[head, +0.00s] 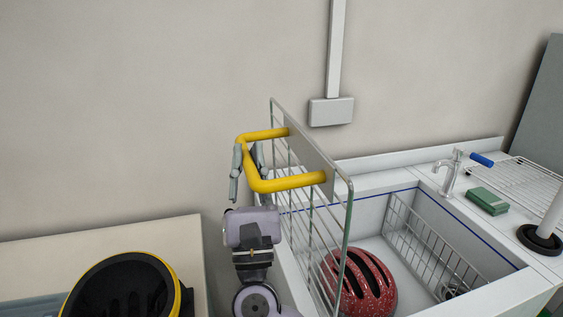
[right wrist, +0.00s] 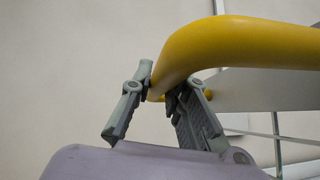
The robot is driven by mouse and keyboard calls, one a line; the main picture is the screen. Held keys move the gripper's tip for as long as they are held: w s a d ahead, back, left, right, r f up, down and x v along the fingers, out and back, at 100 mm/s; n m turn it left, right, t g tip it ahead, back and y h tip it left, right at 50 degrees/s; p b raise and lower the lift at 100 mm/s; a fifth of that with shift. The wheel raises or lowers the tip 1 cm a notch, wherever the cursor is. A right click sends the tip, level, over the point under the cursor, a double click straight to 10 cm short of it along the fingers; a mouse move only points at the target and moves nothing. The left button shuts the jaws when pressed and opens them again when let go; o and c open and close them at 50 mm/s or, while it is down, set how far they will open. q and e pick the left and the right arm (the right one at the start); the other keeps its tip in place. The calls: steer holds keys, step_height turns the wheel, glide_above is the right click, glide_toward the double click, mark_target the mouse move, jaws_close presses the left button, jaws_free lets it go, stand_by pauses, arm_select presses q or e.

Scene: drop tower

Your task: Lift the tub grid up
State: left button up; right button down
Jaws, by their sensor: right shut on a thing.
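The tub grid (head: 341,238) is a wire panel with a grey plate and a yellow bar handle (head: 290,183). It stands raised and steeply tilted at the left side of the white tub (head: 405,192). My right gripper (head: 248,172) is shut on the yellow handle, near its bend. In the right wrist view the two fingers lie on either side of the yellow handle (right wrist: 230,45). A red speckled helmet (head: 368,285) lies in the tub, partly behind the grid's wires. My left gripper is not in view.
A black and yellow round object (head: 172,277) is at lower left.

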steer(key=shift+s+a+f+n+y, duration=0.2)
steer(key=shift+a+n+y, duration=0.2)
steer(key=shift+a, duration=0.1)
steer(key=shift+s+a+f+n+y, duration=0.2)
steer(key=shift+a+n+y, duration=0.1)
steer(key=shift+a+n, duration=0.15)
steer(key=c, duration=1.5)
jaws_free()
steer(key=shift+w, duration=0.1)
steer(key=shift+c, duration=0.2)
steer(key=v, duration=1.2)
steer(key=shift+f, duration=0.1)
